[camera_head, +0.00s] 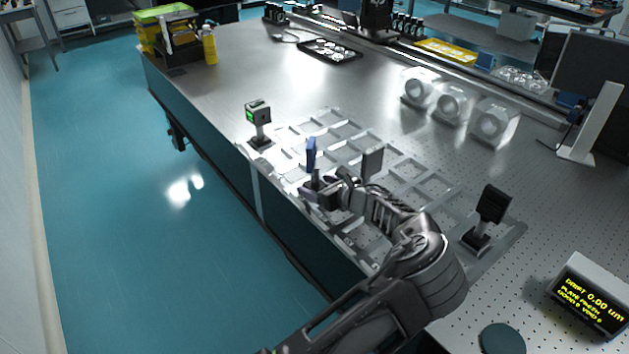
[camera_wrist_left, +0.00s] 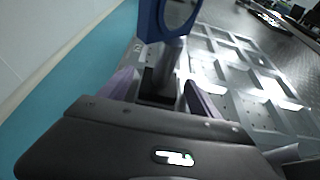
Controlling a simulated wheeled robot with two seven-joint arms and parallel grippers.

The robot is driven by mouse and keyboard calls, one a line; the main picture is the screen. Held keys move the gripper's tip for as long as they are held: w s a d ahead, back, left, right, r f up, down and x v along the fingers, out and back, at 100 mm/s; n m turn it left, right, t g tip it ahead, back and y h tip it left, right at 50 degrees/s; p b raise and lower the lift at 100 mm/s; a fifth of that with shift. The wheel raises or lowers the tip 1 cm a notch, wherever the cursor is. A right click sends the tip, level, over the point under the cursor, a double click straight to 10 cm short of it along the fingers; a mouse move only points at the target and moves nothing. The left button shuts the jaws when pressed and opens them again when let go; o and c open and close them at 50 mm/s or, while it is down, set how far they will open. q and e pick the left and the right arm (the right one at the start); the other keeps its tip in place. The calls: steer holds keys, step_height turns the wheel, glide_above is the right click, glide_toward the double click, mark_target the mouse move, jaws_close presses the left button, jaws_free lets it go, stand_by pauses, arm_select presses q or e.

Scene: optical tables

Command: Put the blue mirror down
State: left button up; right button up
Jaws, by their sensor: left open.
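The blue mirror (camera_head: 311,152) stands upright at the near left edge of the grey grid plate (camera_head: 335,116). In the left wrist view the blue mirror (camera_wrist_left: 150,20) shows as a blue ring on a grey post above a dark base. My left gripper (camera_head: 316,187) is low at the post. In the wrist view its purple-grey fingers (camera_wrist_left: 160,92) are apart, one on each side of the post and base. The mirror's foot is partly hidden by the gripper, so its exact seating in the compartment cannot be told. My right gripper is not in view.
A grey plate-like mount (camera_head: 371,163) stands just right of my gripper. The table's edge is close on the left. Several plate compartments are empty.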

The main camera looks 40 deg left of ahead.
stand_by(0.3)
arm_select(q)
jaws_close()
stand_by(0.6)
